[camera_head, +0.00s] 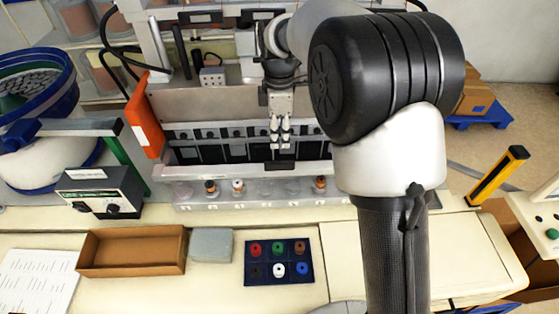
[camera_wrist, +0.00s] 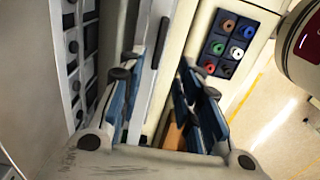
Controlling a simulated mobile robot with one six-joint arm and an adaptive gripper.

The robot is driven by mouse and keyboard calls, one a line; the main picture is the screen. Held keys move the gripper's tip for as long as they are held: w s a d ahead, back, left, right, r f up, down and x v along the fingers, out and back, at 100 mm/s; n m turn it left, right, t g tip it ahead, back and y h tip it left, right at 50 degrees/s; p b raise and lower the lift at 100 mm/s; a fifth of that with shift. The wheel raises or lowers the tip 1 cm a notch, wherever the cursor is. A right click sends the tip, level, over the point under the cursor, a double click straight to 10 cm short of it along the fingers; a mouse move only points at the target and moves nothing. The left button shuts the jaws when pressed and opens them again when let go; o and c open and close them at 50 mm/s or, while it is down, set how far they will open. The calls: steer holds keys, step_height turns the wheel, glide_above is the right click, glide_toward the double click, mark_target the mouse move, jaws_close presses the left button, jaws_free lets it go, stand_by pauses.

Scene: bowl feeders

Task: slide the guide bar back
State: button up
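A long pale bar (camera_head: 225,173), which looks like the guide bar, runs along the front of the machine's row of dark slots (camera_head: 225,150). A dark block (camera_head: 281,165) sits on it near the middle. My gripper (camera_head: 279,130) hangs over the slots, just behind the block. In the wrist view my gripper (camera_wrist: 159,65) has its blue-padded fingers spread, and a grey bar (camera_wrist: 150,85) shows in the gap between them. I cannot tell whether either finger touches the bar. The bar's right end is hidden behind my arm in the head view.
An orange plate (camera_head: 145,125) stands at the machine's left end. A control box (camera_head: 100,192), a cardboard tray (camera_head: 130,251), a grey block (camera_head: 211,245) and a dark blue tray (camera_head: 251,277) of coloured pieces lie in front. The bench (camera_head: 470,260) on the right is clear.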

mark_target(280, 162)
step_height(280, 162, down, 12)
steer(key=shift+r, duration=0.1)
stand_by(0.4)
jaws_close()
stand_by(0.6)
